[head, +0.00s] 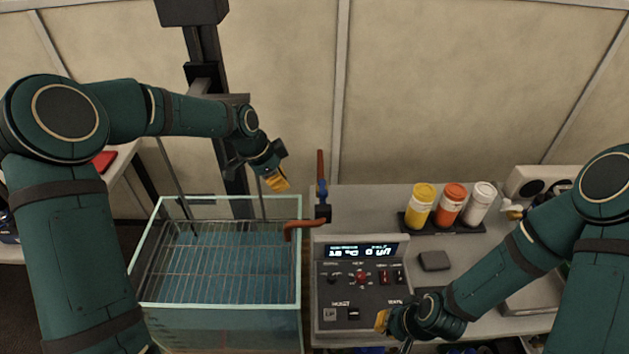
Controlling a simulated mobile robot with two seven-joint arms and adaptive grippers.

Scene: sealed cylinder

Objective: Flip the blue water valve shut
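The blue water valve (322,189) sits on an upright copper-coloured pipe, behind the control box and at the tank's right back corner. Its blue handle looks small and roughly in line with the pipe. My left gripper (275,182) hangs above the back of the tank, left of the valve and apart from it. Its yellow fingertip pads show, but the gap between them is unclear. My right gripper (383,321) is low over the front right of the control box, far from the valve. Its fingers are seen too edge-on to judge.
A glass water tank (302,260) with a wire rack stands left of the control box (335,310). A bent copper spout (300,226) reaches over the tank. Yellow, orange and white bottles (452,203) stand in a dark holder. A dark block (434,261) lies on the bench.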

